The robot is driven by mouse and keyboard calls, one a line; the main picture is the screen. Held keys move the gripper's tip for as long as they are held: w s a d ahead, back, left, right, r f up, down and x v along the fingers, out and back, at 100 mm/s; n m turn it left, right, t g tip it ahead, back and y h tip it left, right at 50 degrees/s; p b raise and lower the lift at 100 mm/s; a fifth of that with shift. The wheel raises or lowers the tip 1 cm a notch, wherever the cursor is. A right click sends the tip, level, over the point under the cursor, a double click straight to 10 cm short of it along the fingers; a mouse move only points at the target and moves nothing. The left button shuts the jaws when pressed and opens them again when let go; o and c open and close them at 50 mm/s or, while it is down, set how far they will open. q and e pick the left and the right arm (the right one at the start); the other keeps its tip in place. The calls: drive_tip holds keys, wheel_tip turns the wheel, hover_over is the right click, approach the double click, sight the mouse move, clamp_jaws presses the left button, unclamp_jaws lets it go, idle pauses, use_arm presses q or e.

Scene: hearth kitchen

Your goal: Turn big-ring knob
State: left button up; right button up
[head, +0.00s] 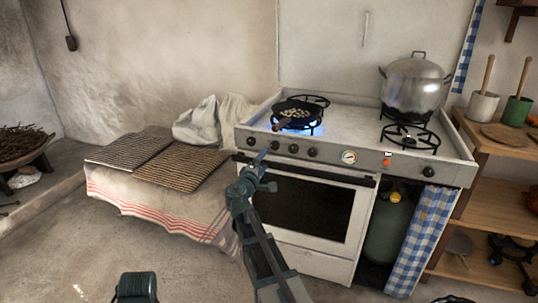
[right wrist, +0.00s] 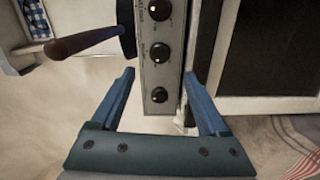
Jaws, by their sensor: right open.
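The white stove (head: 350,120) has several black knobs along its grey front panel. The left knob (head: 250,141) and its neighbours (head: 293,149) are near my right gripper (head: 266,170), which is just in front of and below the panel's left part. In the right wrist view, the gripper (right wrist: 165,100) is open and empty. The end knob (right wrist: 160,95) shows between its fingers, apart from them, with two more knobs (right wrist: 160,52) beyond in a line. The labels are too small to read, so I cannot tell which is the big-ring knob. My left gripper is not in view.
A black pan (head: 298,112) sits over a lit blue flame; its handle (right wrist: 88,40) juts out near the knobs. A steel pot (head: 415,84) stands at the back right. A cloth-covered bench with woven mats (head: 180,165) is at the left. A gas bottle (head: 385,232) stands below.

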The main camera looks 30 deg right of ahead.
drive_tip(key=shift+v, duration=2.25)
drive_tip(key=s+a+f+m+g+y, duration=0.4)
drive_tip(key=s+a+f+g+y, duration=0.25)
drive_tip(key=s+a+f, duration=0.8)
drive_tip(key=s+a+f+g+y, duration=0.3)
drive_tip(key=s+a+f, duration=0.1)
drive_tip(key=s+a, duration=0.4)
drive_tip(key=s+a+f+g+y, duration=0.3)
drive_tip(key=s+a, duration=0.3)
drive_tip(key=a, duration=0.4)
wheel_tip(320, 180, up, 31)
drive_tip(key=p, duration=3.1)
drive_tip(key=shift+a+n, duration=0.2)
drive_tip(key=shift+n, duration=0.1)
